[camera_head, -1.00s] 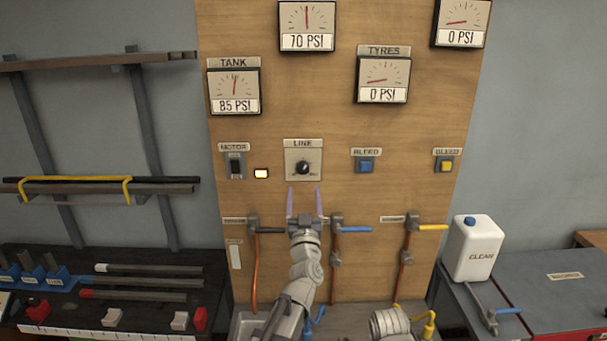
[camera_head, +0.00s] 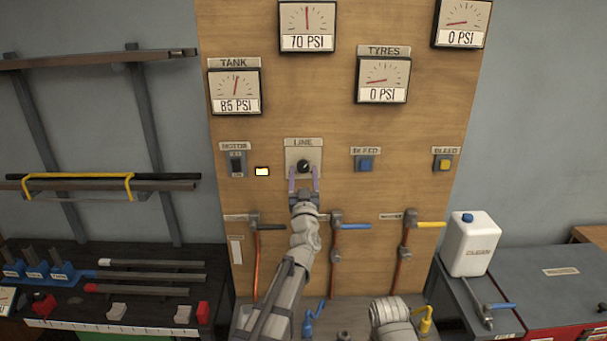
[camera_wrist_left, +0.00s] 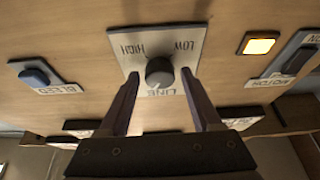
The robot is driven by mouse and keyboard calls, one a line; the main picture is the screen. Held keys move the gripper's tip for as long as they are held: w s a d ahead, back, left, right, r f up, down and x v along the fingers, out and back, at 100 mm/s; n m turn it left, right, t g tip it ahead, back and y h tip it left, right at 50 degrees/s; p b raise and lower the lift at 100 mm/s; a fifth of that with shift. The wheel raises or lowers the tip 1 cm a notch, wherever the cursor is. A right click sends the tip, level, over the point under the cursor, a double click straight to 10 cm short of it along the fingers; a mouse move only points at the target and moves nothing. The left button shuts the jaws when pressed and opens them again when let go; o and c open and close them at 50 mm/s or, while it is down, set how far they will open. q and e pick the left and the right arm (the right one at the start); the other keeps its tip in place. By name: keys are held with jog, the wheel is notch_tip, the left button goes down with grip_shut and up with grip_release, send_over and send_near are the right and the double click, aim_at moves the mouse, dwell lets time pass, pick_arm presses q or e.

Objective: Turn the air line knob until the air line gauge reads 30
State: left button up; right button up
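The line knob (camera_head: 304,166) is a black round knob on a pale plate (camera_head: 304,152) marked LINE, in the middle of the wooden board. It also shows in the left wrist view (camera_wrist_left: 159,73), where the plate reads LOW and HIGH. The gauge above it (camera_head: 307,26) reads 70 PSI; its label is out of view. My left gripper (camera_head: 304,176) is open, its fingers pointing up at the plate just below the knob. In the left wrist view (camera_wrist_left: 159,92) its fingers stand apart on either side of the knob; whether they touch it I cannot tell. My right gripper is not seen.
The TANK gauge (camera_head: 235,91) reads 85 PSI and the TYRES gauge (camera_head: 383,81) 0 PSI. A motor switch (camera_head: 236,164), a lit yellow lamp (camera_head: 262,171) and a blue bleed button (camera_head: 364,163) flank the knob. Valve levers (camera_head: 352,226) and pipes sit below.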

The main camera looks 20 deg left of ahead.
pick_arm(q)
grip_shut()
dwell(0.3)
jog(key=shift+n, duration=0.3)
